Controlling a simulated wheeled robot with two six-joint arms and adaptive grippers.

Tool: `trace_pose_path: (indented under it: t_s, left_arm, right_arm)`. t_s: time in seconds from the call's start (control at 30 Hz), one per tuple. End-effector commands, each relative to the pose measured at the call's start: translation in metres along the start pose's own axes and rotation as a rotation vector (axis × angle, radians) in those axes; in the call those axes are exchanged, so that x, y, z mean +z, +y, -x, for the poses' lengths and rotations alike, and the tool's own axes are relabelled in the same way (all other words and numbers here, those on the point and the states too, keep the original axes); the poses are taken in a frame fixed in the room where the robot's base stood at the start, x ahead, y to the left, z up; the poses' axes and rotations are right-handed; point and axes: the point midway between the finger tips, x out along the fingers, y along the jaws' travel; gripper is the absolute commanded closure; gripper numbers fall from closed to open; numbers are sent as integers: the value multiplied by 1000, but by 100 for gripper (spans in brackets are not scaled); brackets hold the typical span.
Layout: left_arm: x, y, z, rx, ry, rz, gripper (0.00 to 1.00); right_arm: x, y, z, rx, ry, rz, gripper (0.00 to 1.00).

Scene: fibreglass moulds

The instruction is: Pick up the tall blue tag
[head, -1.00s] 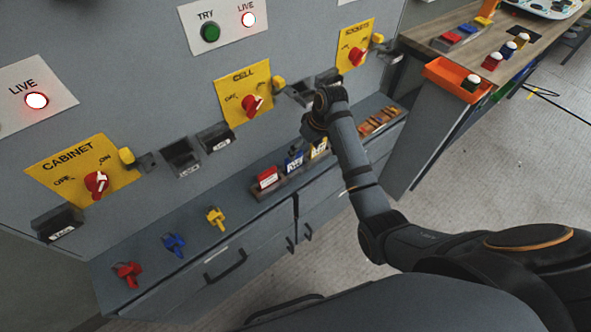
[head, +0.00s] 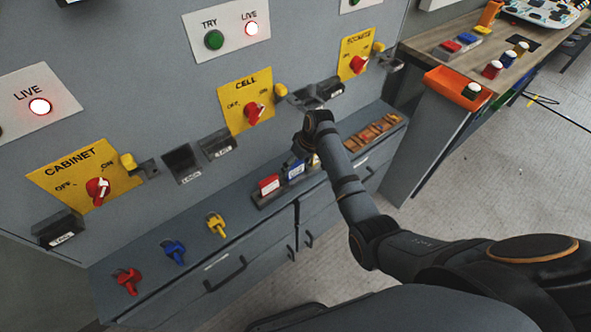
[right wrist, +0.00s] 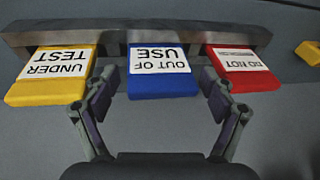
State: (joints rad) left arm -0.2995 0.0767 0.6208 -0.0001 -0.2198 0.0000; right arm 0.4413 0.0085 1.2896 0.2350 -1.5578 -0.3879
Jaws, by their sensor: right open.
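The tall blue tag (right wrist: 163,86) has a white label reading "OUT OF USE" and sits in a grey rack (right wrist: 120,37) between a yellow tag (right wrist: 45,92) and a red tag (right wrist: 243,82). In the head view the blue tag (head: 295,169) is in the rack on the ledge, partly hidden by my right arm. My right gripper (right wrist: 160,92) is open, with one finger on each side of the blue tag and nothing clearly held. In the head view its fingers are mostly hidden behind the wrist. My left gripper is not in view.
Red (head: 128,282), blue (head: 173,250) and yellow (head: 216,224) key-like pieces lie on the ledge at left. Grey holders and switch panels line the cabinet face above. An orange bin (head: 458,88) hangs on the workbench at right.

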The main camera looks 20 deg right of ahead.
Motion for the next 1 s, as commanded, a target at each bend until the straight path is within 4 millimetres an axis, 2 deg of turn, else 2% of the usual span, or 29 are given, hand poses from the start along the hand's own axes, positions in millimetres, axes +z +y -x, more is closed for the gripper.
trace_pose_path:
  t_s: [0.1, 0.3, 0.6, 1.0]
  left_arm:
    - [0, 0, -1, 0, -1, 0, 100]
    - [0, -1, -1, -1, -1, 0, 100]
    - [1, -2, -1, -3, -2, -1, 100]
    - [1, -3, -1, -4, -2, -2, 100]
  right_arm:
    - [0, 0, -11, 1, 0, 0, 16]
    - [0, 0, -12, 2, 0, 0, 16]
    - [1, 0, -12, 1, 0, 0, 55]
    - [0, 0, -8, 1, -1, 0, 56]
